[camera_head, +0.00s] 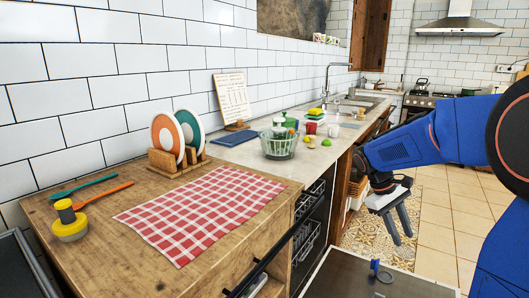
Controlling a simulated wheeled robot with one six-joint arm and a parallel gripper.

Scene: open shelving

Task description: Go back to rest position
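My gripper (403,238) hangs at the end of my blue arm on the right side of the view. It points down over the floor, to the right of the counter and clear of it. Its two fingers are apart and nothing shows between them. The arm reaches in from the right edge.
A glass bowl (279,146) stands farther back. Below is an open rack (308,238).

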